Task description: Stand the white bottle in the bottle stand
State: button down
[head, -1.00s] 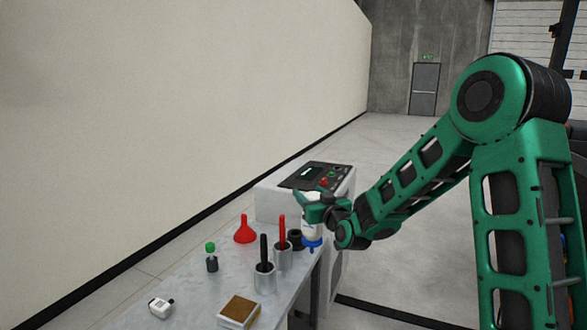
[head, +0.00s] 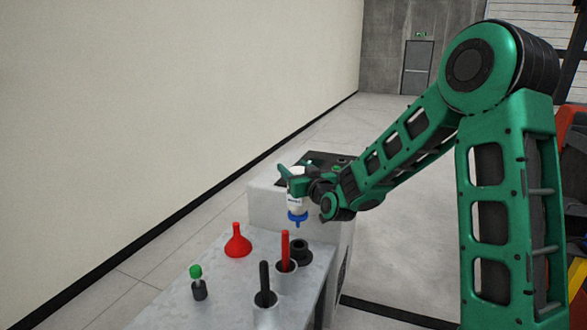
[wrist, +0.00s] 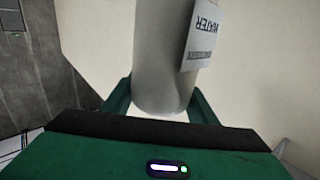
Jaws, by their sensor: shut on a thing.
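The white bottle (head: 296,203) hangs with its blue cap (head: 297,217) and nozzle pointing down. My gripper (head: 291,180) is shut on it near its upper end. The wrist view shows the bottle's pale body (wrist: 160,55) with a "WATER" label, between the green fingers (wrist: 160,108). A black round holder with a central opening (head: 301,251), which looks like the bottle stand, sits on the bench near its right edge. In the head view the nozzle appears just above this holder, apart from it; the exact depth between them is unclear.
On the metal bench (head: 222,297), a cup with a red-handled tool (head: 286,266) stands close in front of the holder, and another cup has a black-handled tool (head: 265,298). A red funnel (head: 238,246) and green-capped vial (head: 198,288) are left. A grey machine (head: 265,195) stands behind.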

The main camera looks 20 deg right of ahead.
jog(key=shift+d, duration=0.15)
jog(key=shift+f, duration=2.85)
jog(key=shift+s, duration=0.15)
jog(key=shift+f, duration=0.1)
jog(key=shift+f, duration=2.5)
